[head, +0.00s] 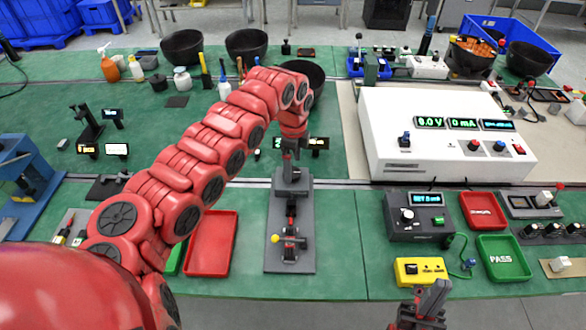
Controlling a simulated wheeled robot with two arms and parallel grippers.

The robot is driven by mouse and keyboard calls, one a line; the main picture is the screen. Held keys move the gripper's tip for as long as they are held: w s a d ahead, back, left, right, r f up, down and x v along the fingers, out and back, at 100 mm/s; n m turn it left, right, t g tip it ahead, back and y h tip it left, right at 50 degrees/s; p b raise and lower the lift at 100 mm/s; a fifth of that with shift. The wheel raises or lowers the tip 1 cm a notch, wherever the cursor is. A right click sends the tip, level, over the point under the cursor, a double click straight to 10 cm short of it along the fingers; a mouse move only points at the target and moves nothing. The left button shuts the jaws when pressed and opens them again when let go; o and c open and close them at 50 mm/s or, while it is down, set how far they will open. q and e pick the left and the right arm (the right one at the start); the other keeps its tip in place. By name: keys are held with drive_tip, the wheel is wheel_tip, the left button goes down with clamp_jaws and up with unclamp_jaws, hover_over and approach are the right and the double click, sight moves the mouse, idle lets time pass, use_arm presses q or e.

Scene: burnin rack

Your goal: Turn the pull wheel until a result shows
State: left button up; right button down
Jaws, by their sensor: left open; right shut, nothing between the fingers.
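A narrow grey fixture (290,262) stands on the green mat in the middle of the head view. It has a grey block at its far end, a dark rail with small red parts, and a yellow-tipped lever near its front. I cannot clearly make out the pull wheel; my arm and gripper cover part of the fixture's far end. My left gripper (291,172) points down over that far end, open; whether it touches is unclear. A small lit display (319,143) stands just behind it, its text unreadable. My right gripper (430,300) is shut and empty at the bottom, in front of the table edge.
Red trays (212,243) (482,211) and a green PASS tray (503,258) lie on the mat. A white power supply (420,160) reads 0.0 V and 0 mA. A dark meter box (418,226) and yellow box (420,271) stand right of the fixture. The mat between is clear.

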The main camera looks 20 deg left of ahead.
use_arm(q)
wheel_tip(320, 180, up, 9)
drive_tip(key=b, duration=0.2)
wheel_tip(320, 180, up, 5)
drive_tip(key=p, duration=0.1)
hover_over(293, 171)
drive_tip(key=shift+s+r, duration=0.15)
drive_tip(key=shift+r, duration=0.5)
